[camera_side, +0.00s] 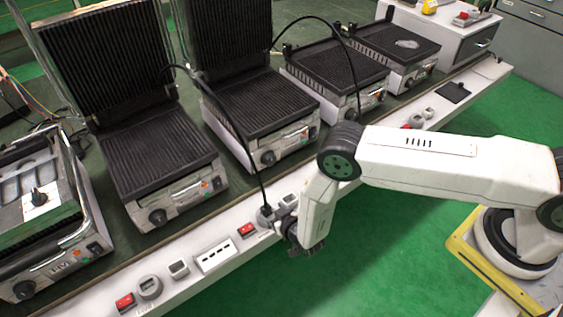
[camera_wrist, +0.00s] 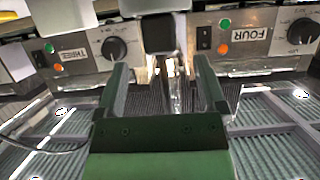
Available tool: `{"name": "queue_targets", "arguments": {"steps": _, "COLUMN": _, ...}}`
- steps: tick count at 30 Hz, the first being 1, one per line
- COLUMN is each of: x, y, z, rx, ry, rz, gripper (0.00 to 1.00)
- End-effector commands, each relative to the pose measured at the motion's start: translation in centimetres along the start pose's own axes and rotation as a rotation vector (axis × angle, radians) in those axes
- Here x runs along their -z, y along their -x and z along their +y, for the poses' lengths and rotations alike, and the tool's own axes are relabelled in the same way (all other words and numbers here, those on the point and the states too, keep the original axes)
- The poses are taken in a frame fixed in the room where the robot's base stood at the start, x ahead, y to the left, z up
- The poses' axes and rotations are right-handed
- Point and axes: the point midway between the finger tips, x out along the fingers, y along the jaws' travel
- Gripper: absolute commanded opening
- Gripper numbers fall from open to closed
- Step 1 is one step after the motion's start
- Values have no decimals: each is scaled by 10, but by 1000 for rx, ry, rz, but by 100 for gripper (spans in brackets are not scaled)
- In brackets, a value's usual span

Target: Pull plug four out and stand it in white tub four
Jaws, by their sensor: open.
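In the wrist view my gripper (camera_wrist: 161,72) is open, its two green fingers apart. A dark block (camera_wrist: 158,32) shows beyond the fingertips, with a shiny, clear-looking piece (camera_wrist: 174,84) below it; I cannot tell whether either is plug four. A panel marked FOUR (camera_wrist: 256,40) is at the upper right, one marked THREE (camera_wrist: 73,56) at the upper left. In the side view my gripper (camera_side: 300,238) is low at the white bench strip, beside a round socket (camera_side: 265,214) where a black cable ends.
Several contact grills stand along the bench, including one with a raised ribbed lid (camera_side: 105,60). A black cable (camera_side: 318,25) arches over the right grills. Red switches (camera_side: 246,230) and a slotted white panel (camera_side: 216,255) line the strip. Green floor (camera_side: 400,225) lies open in front.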

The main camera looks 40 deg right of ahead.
Motion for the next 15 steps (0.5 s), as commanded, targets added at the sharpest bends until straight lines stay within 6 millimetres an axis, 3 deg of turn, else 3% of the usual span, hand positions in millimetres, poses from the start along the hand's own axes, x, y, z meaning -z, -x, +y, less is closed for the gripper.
{"name": "queue_targets", "arguments": {"steps": 15, "x": 1, "y": -41, "z": -1, "rx": 0, "ry": -1, "rz": 1, "gripper": 90}}
